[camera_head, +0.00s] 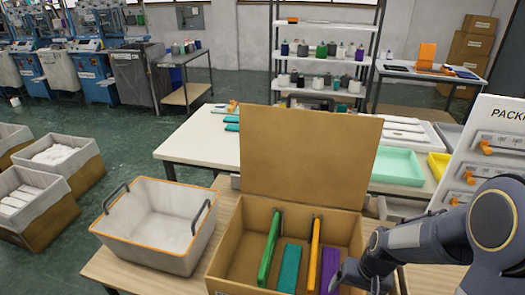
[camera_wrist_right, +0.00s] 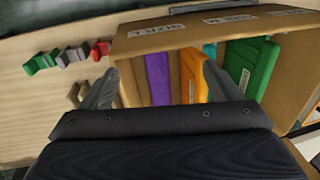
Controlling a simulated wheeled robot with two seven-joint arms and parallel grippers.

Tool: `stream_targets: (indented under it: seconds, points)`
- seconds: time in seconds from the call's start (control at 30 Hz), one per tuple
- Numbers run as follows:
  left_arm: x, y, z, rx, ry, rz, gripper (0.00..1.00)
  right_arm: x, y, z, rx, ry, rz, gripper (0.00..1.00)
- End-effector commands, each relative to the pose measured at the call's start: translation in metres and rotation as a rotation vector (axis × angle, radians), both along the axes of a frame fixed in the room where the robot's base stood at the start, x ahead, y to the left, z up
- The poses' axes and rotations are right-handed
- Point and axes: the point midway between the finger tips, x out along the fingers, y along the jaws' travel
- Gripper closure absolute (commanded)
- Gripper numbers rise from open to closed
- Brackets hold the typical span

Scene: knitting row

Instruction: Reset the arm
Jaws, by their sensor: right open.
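My right arm (camera_head: 492,218) comes in from the right in the head view. My right gripper (camera_head: 352,276) is at the right front part of an open cardboard box (camera_head: 225,260), near the purple piece (camera_head: 331,270). In the right wrist view the gripper (camera_wrist_right: 163,88) has its fingers wide apart with nothing clearly held between them. The purple piece (camera_wrist_right: 158,78) and the orange piece (camera_wrist_right: 193,78) show beyond the fingers. Whether a finger touches the box wall I cannot tell. My left gripper is not in view.
The box also holds a green piece (camera_head: 269,249) and a teal piece (camera_head: 289,268); its lid (camera_head: 310,155) stands up behind. An empty grey bin (camera_head: 150,235) stands left. Small green, grey and red parts (camera_wrist_right: 70,56) lie on the table beside the box. A panel (camera_head: 490,150) stands right.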

Motion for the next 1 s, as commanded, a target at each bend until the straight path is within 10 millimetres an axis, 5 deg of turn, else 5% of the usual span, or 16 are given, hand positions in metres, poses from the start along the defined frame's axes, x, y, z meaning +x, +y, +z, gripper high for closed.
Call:
stream_targets:
  seconds: [0.27,0.5,0.73,1.0]
  points:
    - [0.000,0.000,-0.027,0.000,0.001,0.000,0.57,-0.027,0.012,0.038,0.151,-0.105,-0.008,0.16]
    - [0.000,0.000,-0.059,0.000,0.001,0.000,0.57,-0.084,0.020,0.079,0.236,-0.287,0.033,0.16]
    - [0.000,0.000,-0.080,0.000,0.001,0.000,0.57,-0.136,0.023,0.086,0.185,-0.425,0.072,0.16]
    - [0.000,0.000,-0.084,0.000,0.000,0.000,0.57,-0.154,0.024,0.085,0.142,-0.468,0.082,0.16]
